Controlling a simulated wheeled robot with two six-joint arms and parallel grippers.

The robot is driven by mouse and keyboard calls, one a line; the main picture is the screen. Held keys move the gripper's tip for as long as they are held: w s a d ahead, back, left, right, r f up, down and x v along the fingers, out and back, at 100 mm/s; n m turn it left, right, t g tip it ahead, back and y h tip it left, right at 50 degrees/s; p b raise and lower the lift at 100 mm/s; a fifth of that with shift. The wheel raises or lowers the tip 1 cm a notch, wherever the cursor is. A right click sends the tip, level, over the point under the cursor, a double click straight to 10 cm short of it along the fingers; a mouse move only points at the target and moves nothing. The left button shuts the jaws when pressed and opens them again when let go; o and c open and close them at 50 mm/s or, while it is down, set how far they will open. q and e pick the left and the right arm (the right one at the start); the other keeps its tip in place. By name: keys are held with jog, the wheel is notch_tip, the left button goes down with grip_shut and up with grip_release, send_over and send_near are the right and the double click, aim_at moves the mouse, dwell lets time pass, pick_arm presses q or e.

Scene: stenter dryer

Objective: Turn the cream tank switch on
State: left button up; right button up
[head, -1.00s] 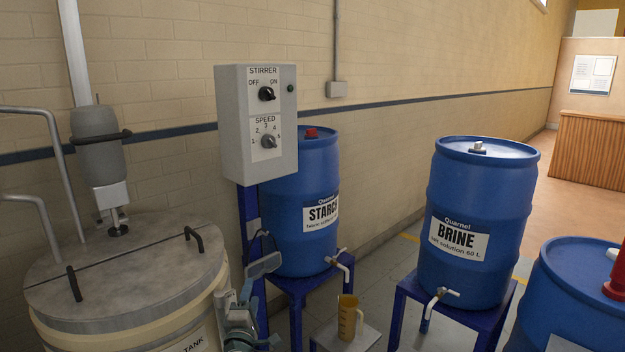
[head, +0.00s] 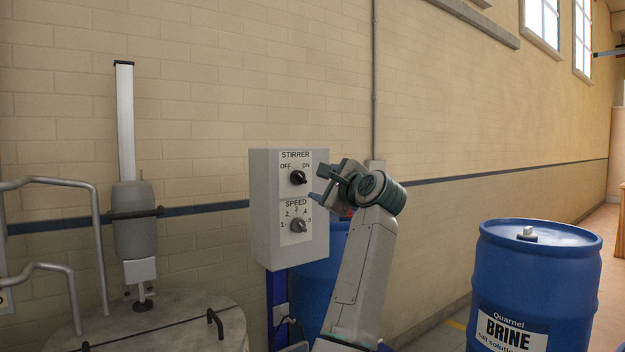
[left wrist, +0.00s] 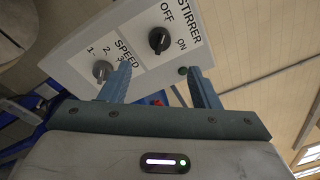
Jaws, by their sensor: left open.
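The knob also shows in the left wrist view (left wrist: 158,41), beyond my fingertips. My left gripper (head: 325,183) is open and empty, just right of the box in the head view, apart from the knob. In the left wrist view its two fingers (left wrist: 158,72) spread before the panel. My right gripper is not in view.
A grey SPEED knob (head: 297,225) sits below the black knob. The metal tank lid (head: 160,320) with pipes and a stirrer motor (head: 134,222) is at left. A blue barrel (head: 320,285) stands behind my arm, a BRINE barrel (head: 535,270) at right. Brick wall is behind.

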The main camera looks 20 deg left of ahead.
aim_at(302, 178)
pick_arm(q)
jog(key=p+x, duration=0.1)
jog(key=x, duration=0.2)
jog(key=p+x, duration=0.1)
jog(key=x, duration=0.2)
jog(key=shift+w+a+r+p, duration=0.1)
jog(key=shift+a+r+p, duration=0.1)
jog(key=shift+p, duration=0.1)
jog(key=p+x, duration=0.1)
jog(key=x, duration=0.2)
jog(key=shift+w+a+f, duration=0.1)
jog(key=shift+w+a, duration=0.1)
jog(key=shift+w+a+f, duration=0.1)
jog(key=shift+w+a, duration=0.15)
jog(key=shift+w, duration=0.05)
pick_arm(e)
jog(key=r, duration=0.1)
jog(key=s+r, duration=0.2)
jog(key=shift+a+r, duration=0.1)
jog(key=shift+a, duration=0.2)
pick_arm(q)
jog(key=c, duration=1)
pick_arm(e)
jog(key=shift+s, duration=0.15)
